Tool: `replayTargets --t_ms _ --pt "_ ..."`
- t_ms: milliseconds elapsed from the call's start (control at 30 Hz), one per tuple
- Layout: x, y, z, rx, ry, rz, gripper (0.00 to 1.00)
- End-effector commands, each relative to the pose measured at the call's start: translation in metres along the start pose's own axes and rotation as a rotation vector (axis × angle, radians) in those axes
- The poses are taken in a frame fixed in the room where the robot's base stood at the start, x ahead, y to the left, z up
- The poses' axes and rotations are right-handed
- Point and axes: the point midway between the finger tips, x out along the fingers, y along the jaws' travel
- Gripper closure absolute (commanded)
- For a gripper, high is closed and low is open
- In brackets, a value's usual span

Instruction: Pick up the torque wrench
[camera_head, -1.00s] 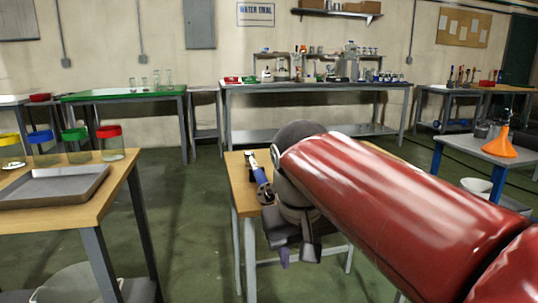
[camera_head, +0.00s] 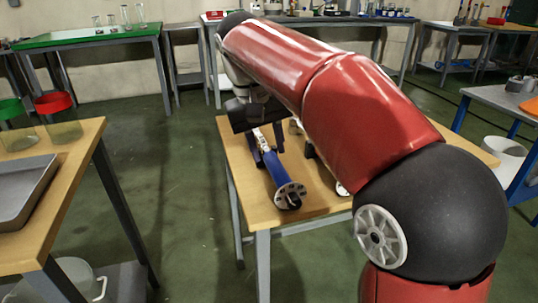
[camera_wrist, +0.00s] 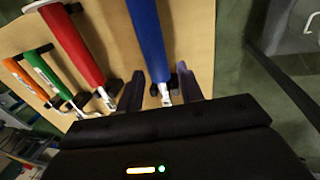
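A long blue-handled tool (camera_head: 278,168), which looks like the torque wrench, lies on the wooden table (camera_head: 315,198). A round disc is at its near end. In the wrist view its blue handle (camera_wrist: 147,38) runs down to a silver metal neck. My gripper (camera_head: 266,142) is over the tool's far part. In the wrist view my gripper (camera_wrist: 160,88) is open, with one finger on each side of the metal neck and gaps visible. I cannot tell the exact height of the fingers above the table.
In the wrist view a red-handled tool (camera_wrist: 74,45) lies beside the blue one, with orange (camera_wrist: 24,80) and green (camera_wrist: 47,72) ones farther left. Another wooden table with a grey tray (camera_head: 22,190) stands at left. Open floor lies between the tables.

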Motion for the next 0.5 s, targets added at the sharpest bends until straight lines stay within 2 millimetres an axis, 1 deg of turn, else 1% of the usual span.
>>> replayTargets --t_ms 100,267,367,500 --pt "0.018 0.002 -0.003 0.001 -0.003 0.000 0.63" --pt "0.041 0.003 -0.005 0.001 -0.002 0.000 0.63" --pt "0.047 0.003 -0.005 0.001 0.000 -0.001 0.63" --pt "0.048 0.003 -0.005 0.001 0.001 -0.001 0.63"
